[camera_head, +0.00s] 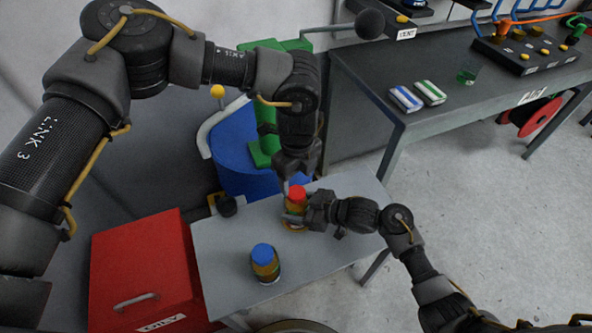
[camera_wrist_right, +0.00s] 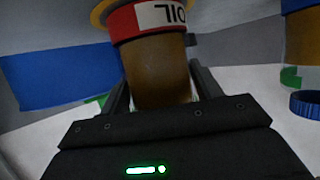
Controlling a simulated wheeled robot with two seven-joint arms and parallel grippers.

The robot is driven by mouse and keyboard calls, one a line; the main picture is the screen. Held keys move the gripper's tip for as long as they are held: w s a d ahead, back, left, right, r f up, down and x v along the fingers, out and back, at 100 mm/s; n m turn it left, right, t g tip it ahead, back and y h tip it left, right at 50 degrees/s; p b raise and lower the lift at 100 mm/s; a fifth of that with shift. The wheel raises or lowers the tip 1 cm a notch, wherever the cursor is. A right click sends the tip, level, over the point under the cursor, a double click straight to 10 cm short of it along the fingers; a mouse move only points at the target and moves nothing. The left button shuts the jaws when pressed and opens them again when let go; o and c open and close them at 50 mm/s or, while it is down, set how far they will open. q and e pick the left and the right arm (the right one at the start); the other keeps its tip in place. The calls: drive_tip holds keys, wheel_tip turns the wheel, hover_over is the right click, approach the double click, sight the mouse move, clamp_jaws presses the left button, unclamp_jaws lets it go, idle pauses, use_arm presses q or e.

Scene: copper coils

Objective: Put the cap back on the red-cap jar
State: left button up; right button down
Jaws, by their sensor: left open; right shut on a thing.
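The red-cap jar (camera_head: 296,208) is an amber jar standing upright on the small grey table (camera_head: 215,265). Its red cap (camera_head: 297,192) is at the top of the jar; I cannot tell how firmly it sits. My right gripper (camera_head: 306,211) comes in from the right and is shut on the jar body. The right wrist view shows the amber jar (camera_wrist_right: 160,75) between its fingers, with a red label band reading upside down. My left gripper (camera_head: 289,182) points down, open, just above and beside the red cap. Its fingertips are partly hidden.
A blue-cap jar (camera_head: 265,264) stands nearer the front of the table. A red box (camera_head: 140,270) is at the left and a blue drum (camera_head: 238,150) behind. A dark workbench (camera_head: 440,70) stands at the back right. The table's left front is clear.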

sight(296, 192)
use_arm(q)
drive_tip(key=shift+f, duration=2.95)
drive_tip(key=shift+c, duration=0.4)
